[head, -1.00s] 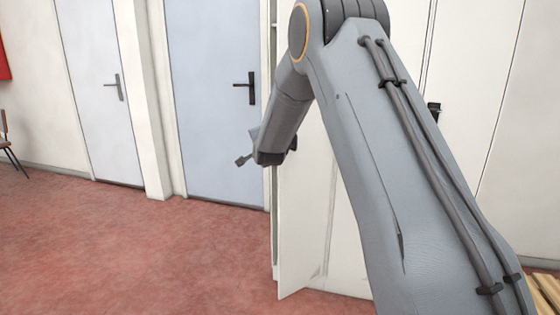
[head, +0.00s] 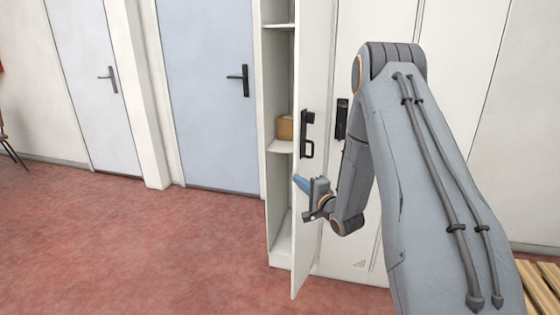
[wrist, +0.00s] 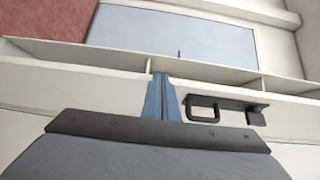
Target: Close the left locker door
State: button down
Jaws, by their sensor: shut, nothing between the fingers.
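The left locker door (head: 312,215) is white and stands open, jutting towards me, with its free edge nearest. Its dark handle (head: 307,135) is on the side facing right. The handle also shows in the wrist view (wrist: 228,110). My gripper (head: 302,184) has blue fingers and is shut and empty. In the head view it is in front of the door, below the handle. In the wrist view the fingers (wrist: 163,98) are together, left of the handle. Whether they touch the door, I cannot tell.
The open locker (head: 278,262) has shelves, and a brown box (head: 285,128) sits on one. Another locker door with a dark handle (head: 342,118) is right of it. A blue door (head: 210,100) is at the back. Wooden slats (head: 538,290) lie at lower right.

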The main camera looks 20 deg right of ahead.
jog(key=a+p+x, duration=0.1)
jog(key=x, duration=1.3)
jog(key=shift+a+r+p, duration=0.25)
jog(key=shift+a+p, duration=0.1)
jog(key=shift+a, duration=0.1)
jog(key=shift+s, duration=0.1)
dwell(0.8)
